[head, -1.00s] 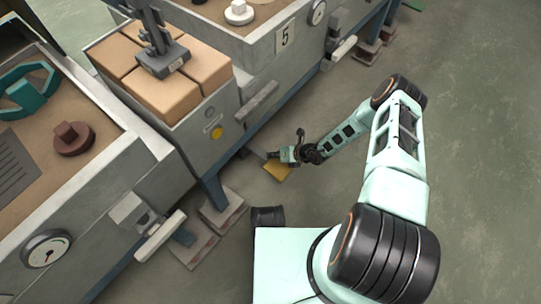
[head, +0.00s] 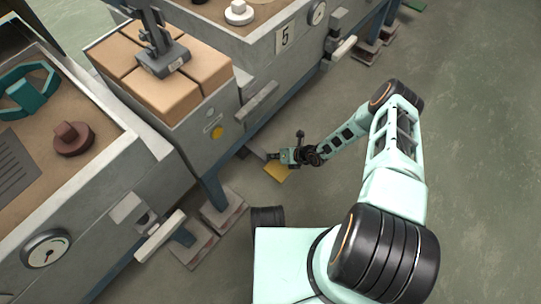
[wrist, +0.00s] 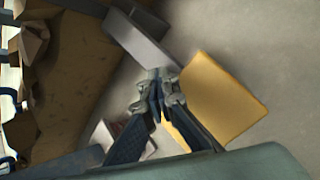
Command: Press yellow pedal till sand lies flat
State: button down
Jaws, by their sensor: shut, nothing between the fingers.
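The yellow pedal (head: 277,173) is a flat plate low at the foot of the middle grey machine. It also shows in the wrist view (wrist: 228,98), right of the fingers. My gripper (head: 271,157) is shut and empty, low at the pedal's upper side in the head view. In the wrist view the fingertips (wrist: 157,84) overlap the pedal's left edge; I cannot tell whether they touch it. Tan blocks, possibly the sand (head: 157,96), fill the middle machine's top in four parts. A grey press head (head: 163,60) stands over their centre and hides part of them.
A machine with a teal handwheel (head: 28,88) and a gauge (head: 47,249) stands at left. Another, marked 5 (head: 286,37), stands at the back. Grey foot plates (head: 223,211) lie beside the machine legs. The floor (head: 480,150) at right is clear.

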jog(key=shift+s+d+f, duration=0.1)
jog(key=shift+s+f, duration=0.05)
jog(key=shift+f, duration=0.35)
jog(key=shift+s+d+f, duration=0.1)
jog(key=shift+f, duration=0.35)
dwell(0.6)
jog(key=shift+w+a+r+p, duration=0.1)
jog(key=shift+w+r+p, duration=0.05)
jog(key=shift+r+p, duration=0.7)
jog(key=shift+w+a+r+p, duration=0.1)
jog(key=shift+r+p, duration=0.6)
jog(key=shift+r, duration=0.25)
jog(key=shift+a+r+p, duration=0.1)
jog(key=shift+r+p, duration=1.05)
jog(key=shift+r, duration=0.1)
notch_tip(320, 180, up, 5)
jog(key=p, duration=0.4)
jog(key=shift+w+a, duration=0.1)
jog(key=shift+w, duration=0.05)
